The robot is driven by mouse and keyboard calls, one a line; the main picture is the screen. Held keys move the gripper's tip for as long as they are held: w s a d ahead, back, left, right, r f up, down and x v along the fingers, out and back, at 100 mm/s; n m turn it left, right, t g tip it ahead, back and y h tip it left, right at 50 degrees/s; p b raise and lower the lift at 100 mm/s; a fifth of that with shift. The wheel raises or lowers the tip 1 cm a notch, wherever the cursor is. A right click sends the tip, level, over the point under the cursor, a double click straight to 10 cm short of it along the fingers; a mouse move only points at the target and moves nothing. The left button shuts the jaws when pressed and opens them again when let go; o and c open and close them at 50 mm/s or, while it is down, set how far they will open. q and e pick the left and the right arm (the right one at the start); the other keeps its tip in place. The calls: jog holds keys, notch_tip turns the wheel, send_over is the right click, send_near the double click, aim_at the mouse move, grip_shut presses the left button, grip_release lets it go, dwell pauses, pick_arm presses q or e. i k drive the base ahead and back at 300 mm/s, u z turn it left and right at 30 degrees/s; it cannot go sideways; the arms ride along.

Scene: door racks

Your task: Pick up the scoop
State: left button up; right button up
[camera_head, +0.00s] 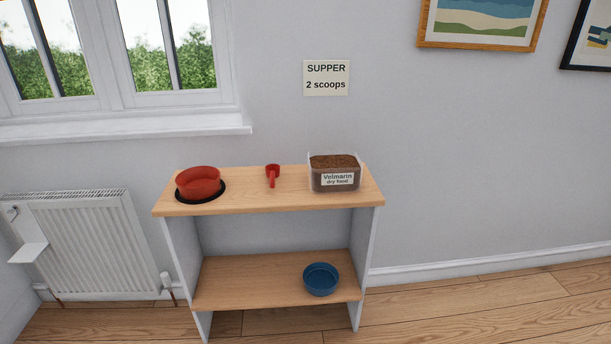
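A small red scoop (272,171) lies on the wooden top of the shelf unit (240,199), near its middle. Its round cup is toward the wall and its handle points toward the front edge. To its left a red bowl (198,183) sits on a round black mat. To its right stands a clear tub of brown dry food (335,174), labelled "Velmarin dry food". Nothing touches the scoop apart from the top under it. Neither of my grippers shows in the head view.
A blue bowl (321,280) sits on the lower shelf (240,282). A wall sign (326,78) reads "SUPPER 2 scoops". A white radiator (88,243) stands left of the unit. The floor (480,305) to the right is clear.

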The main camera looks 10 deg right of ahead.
aim_at(272, 171)
jog(key=u, duration=0.1)
jog(key=i, duration=1.45)
jog(key=u, duration=0.4)
